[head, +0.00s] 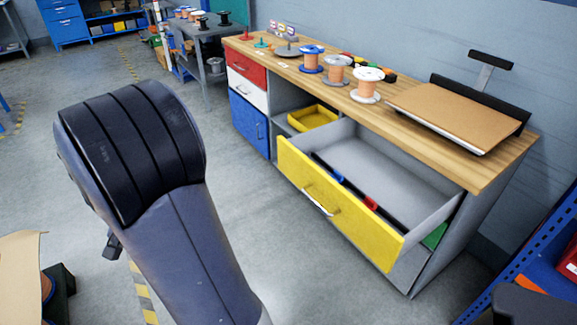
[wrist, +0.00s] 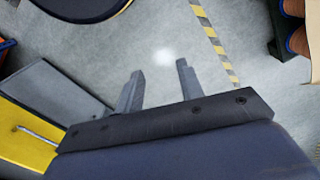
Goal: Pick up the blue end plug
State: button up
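A yellow-fronted drawer (head: 335,207) stands pulled out of the workbench. Inside it, along the front wall, a small blue piece (head: 328,171) and a small red piece (head: 370,203) show by a dark strip. The blue piece may be the blue end plug, but it is too small and partly hidden to tell. My gripper (wrist: 158,88) is open and empty, with its two fingers apart over bare floor. The drawer's yellow front (wrist: 28,135) also shows at the left of the wrist view. In the head view my arm hides most of my gripper.
The wooden benchtop (head: 400,118) holds several wire spools, such as a blue-ended one (head: 311,60), and a tan board (head: 447,113). A yellow tray (head: 313,118) sits on the bench shelf. A blue rack (head: 525,250) stands at the right. Floor before the drawer (head: 265,240) is clear.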

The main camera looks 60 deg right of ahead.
aim_at(338, 178)
jog(key=l+z, duration=0.25)
jog(key=z, duration=0.2)
jog(key=i+l+z, duration=0.15)
jog(key=z, duration=0.3)
jog(key=i+l+z, duration=0.15)
jog(key=z, duration=0.35)
jog(key=i+l+z, duration=0.15)
jog(key=z, duration=0.3)
jog(key=i+z, duration=0.25)
jog(key=z, duration=0.2)
